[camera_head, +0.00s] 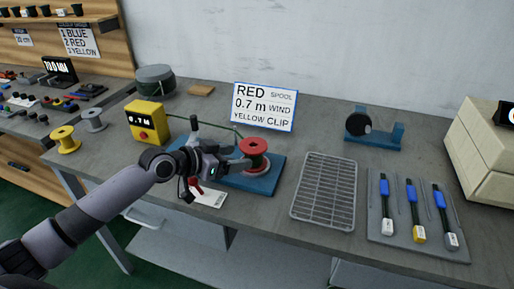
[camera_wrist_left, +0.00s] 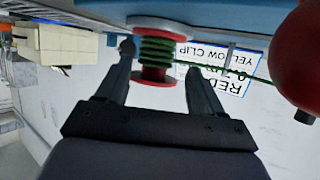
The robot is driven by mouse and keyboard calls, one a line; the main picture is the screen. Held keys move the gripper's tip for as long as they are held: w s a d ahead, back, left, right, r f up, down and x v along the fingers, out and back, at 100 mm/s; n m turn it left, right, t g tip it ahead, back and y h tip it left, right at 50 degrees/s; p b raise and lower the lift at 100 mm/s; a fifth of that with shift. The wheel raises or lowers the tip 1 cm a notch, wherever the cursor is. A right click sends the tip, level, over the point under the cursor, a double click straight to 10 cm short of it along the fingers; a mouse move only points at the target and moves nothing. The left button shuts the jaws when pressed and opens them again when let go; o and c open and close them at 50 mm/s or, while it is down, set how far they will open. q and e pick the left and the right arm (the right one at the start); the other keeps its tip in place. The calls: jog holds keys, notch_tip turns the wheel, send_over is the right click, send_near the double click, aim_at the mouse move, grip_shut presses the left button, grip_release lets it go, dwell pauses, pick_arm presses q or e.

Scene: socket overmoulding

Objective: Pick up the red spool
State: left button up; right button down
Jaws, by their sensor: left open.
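The red spool (camera_head: 254,149), wound with green wire, stands upright on the blue winding base (camera_head: 262,184) on the bench. My left gripper (camera_head: 240,166) is open at the left side of the spool. In the left wrist view, the spool (camera_wrist_left: 155,55) sits between the tips of the open left gripper (camera_wrist_left: 158,65), with a gap to the finger on the right. A green wire runs from the spool to the yellow meter box (camera_head: 147,122). My right gripper is not in view.
A wire rack (camera_head: 325,192) and a grey tray (camera_head: 385,236) with several tools lie to the right. A sign (camera_head: 265,106) stands behind the spool. Yellow (camera_head: 65,139) and grey (camera_head: 94,120) spools stand at the left.

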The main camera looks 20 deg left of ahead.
aim_at(253, 154)
pick_arm(q)
jog(key=shift+w+d+f, duration=0.2)
jog(key=shift+w+d, duration=0.45)
jog(key=shift+d, duration=0.05)
jog(key=shift+x, duration=2.35)
jog(key=shift+r, duration=0.15)
jog(key=c, duration=1.1)
